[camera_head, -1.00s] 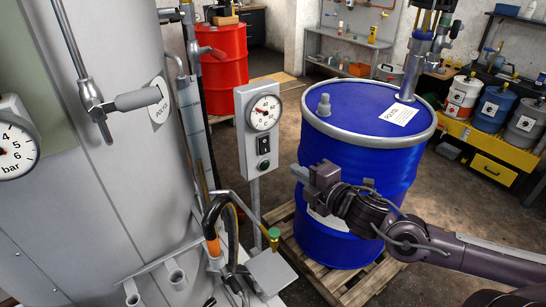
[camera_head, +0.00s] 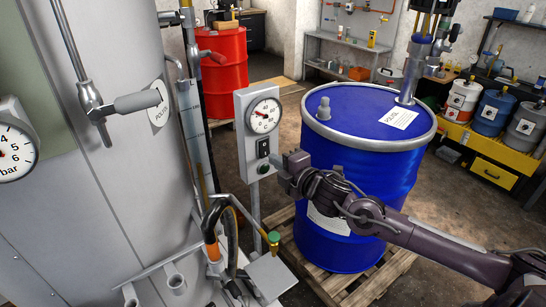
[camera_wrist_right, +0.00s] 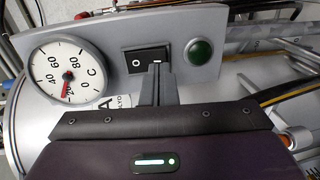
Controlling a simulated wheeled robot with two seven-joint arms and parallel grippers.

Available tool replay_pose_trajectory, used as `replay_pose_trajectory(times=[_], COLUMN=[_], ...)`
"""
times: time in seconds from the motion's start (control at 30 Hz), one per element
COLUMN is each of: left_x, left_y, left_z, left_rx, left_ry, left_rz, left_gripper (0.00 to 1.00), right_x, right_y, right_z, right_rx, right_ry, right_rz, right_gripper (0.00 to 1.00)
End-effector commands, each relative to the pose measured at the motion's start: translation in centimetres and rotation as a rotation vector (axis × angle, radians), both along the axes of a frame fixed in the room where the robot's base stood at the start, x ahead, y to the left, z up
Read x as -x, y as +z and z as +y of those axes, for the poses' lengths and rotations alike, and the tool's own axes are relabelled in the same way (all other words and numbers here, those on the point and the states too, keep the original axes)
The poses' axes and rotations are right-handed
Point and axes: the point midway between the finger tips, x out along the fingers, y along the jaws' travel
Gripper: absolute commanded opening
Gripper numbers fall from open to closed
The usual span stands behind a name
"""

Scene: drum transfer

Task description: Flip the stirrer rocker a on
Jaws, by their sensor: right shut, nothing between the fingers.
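The black stirrer rocker (camera_head: 262,148) is on the front of a grey control box (camera_head: 243,139), below a round gauge (camera_head: 263,115). My right gripper (camera_head: 276,160) is shut and empty, just right of the rocker in the head view. In the right wrist view, the rocker (camera_wrist_right: 135,62) shows its "O" mark at the left. The shut fingertips (camera_wrist_right: 157,66) are over its right end and hide part of it. They look in contact or very close; I cannot tell which. My left gripper is out of view.
A green round lamp or button (camera_wrist_right: 200,52) is beside the rocker, and the gauge (camera_wrist_right: 68,72) is on its other side. A blue drum (camera_head: 360,160) on a wooden pallet (camera_head: 355,285) stands close behind my right arm. A large grey tank (camera_head: 90,200) is at the left.

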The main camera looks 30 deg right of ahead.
Motion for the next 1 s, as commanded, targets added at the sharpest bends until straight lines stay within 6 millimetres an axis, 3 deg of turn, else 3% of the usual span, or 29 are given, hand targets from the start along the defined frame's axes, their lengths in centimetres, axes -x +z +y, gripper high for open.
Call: replay_pose_trajectory(times=[0.2, 0.6, 0.73, 0.83, 1.0], left_x=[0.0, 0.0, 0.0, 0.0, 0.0], left_y=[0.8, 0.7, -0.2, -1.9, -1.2], left_z=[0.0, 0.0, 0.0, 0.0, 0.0], left_rx=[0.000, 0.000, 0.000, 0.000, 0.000], left_ry=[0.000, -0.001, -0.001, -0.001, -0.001], left_rz=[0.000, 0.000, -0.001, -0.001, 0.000], left_gripper=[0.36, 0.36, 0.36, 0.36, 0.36], right_x=[-1.6, -1.9, -2.0, -2.3, -2.3], right_y=[-0.1, -0.3, -0.8, -1.3, -0.5], right_z=[0.2, 0.2, 0.3, 0.3, 0.3], right_rx=[0.000, 0.001, -0.002, -0.007, -0.006], right_ry=[0.000, 0.000, 0.000, 0.000, 0.000], right_rz=[0.000, 0.001, -0.012, -0.044, -0.048], right_gripper=[0.00, 0.00, 0.00, 0.00, 0.00])
